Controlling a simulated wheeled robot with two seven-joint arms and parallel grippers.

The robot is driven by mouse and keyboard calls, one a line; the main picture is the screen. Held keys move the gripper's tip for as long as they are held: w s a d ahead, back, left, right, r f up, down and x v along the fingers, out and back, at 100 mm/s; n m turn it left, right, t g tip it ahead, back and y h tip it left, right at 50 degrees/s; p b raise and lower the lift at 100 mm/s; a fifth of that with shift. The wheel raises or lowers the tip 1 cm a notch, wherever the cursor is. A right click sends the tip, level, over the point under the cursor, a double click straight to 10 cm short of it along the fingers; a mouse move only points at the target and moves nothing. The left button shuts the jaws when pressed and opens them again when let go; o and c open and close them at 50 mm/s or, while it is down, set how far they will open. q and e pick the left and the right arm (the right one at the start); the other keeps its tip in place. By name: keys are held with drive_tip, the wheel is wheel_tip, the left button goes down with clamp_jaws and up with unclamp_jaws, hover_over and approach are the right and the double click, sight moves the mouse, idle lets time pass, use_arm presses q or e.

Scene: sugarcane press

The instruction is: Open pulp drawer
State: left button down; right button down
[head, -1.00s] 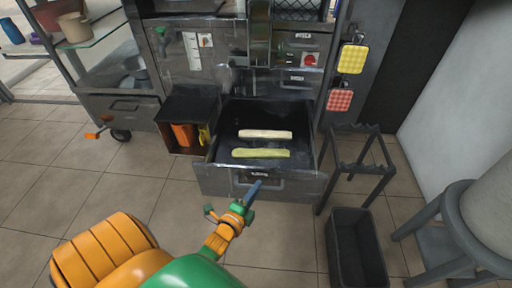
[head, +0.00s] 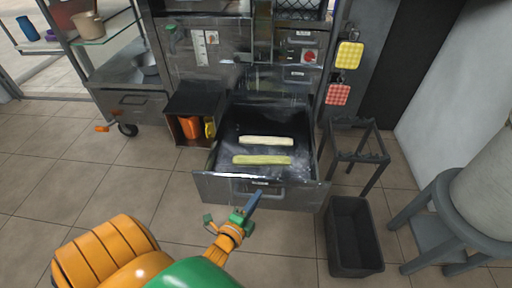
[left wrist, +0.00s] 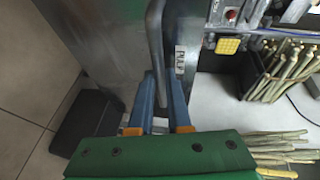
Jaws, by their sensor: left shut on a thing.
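The pulp drawer (head: 219,187) is a grey metal drawer pulled well out of the machine's front. Two pale cane pieces, one whitish (head: 266,141) and one yellow-green (head: 262,160), lie inside it. Its bar handle (left wrist: 155,38) shows in the left wrist view, beside a "PULP" label (left wrist: 180,59). My left gripper (head: 258,196), with blue fingers, is at the drawer's front. In the left wrist view my left gripper (left wrist: 162,92) is shut on the handle, one finger on each side. My right gripper is not in view.
A black bin (head: 354,237) and a dark stand (head: 357,155) are to the drawer's right, with a grey stool (head: 436,225) farther right. An open box (head: 187,130) with orange and yellow items sits left of the drawer. Tiled floor is clear at left.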

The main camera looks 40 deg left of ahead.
use_arm(q)
drive_tip(key=c, duration=0.9)
unclamp_jaws()
drive_tip(key=shift+o, duration=0.2)
drive_tip(key=p+v, duration=0.1)
drive_tip(key=v, duration=0.6)
drive_tip(key=shift+p, duration=0.35)
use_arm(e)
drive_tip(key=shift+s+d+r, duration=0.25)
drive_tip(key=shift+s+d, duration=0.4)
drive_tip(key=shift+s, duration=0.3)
